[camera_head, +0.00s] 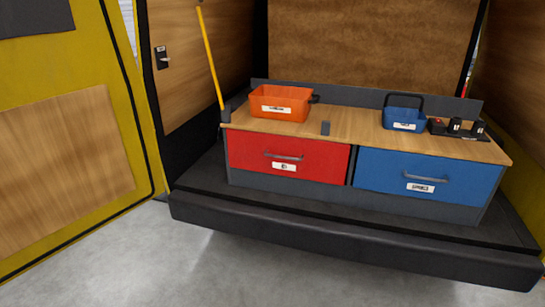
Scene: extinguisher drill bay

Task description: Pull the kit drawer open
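A low chest in the back of a yellow van holds two drawers side by side. The red drawer (290,158) is on the left and the blue drawer (429,177) is on the right. Each has a grey bar handle, the red one's handle (284,156) and the blue one's handle (425,179), with a small white label below it. The labels are too small to read, so I cannot tell which drawer is the kit drawer. Both drawers look shut, with their fronts flush in the chest. Neither of my grippers is in view.
An orange bin (281,102), a blue caddy (404,117) and a black holder with small items (458,128) stand on the wooden top (350,125). A yellow pole (209,55) leans at the left. A dark bumper (340,245) runs in front; the grey floor is clear.

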